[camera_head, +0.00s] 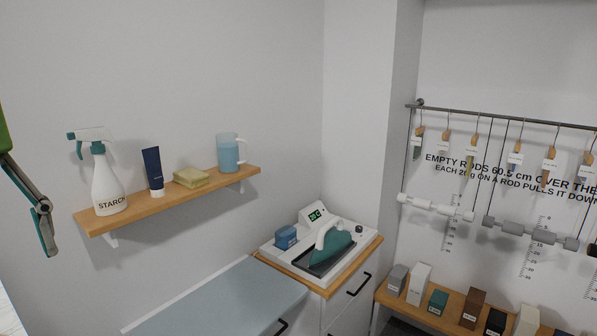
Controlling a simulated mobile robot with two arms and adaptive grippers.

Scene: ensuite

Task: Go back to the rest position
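My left gripper (44,228) shows at the left edge of the head view, cut off by the frame. Its dark linkage and a teal-edged finger hang downward, left of the wooden shelf (160,205) and apart from it as seen here. Nothing shows held in the visible part. Whether the finger pair is open or shut cannot be made out. My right gripper is not in view.
The shelf holds a starch spray bottle (108,185), a dark blue tube (153,170), yellow sponges (191,177) and a blue-filled jug (228,154). An iron (331,246) stands on a white station. A blue-grey board (220,300) lies below. Boxes (437,302) line a low bench.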

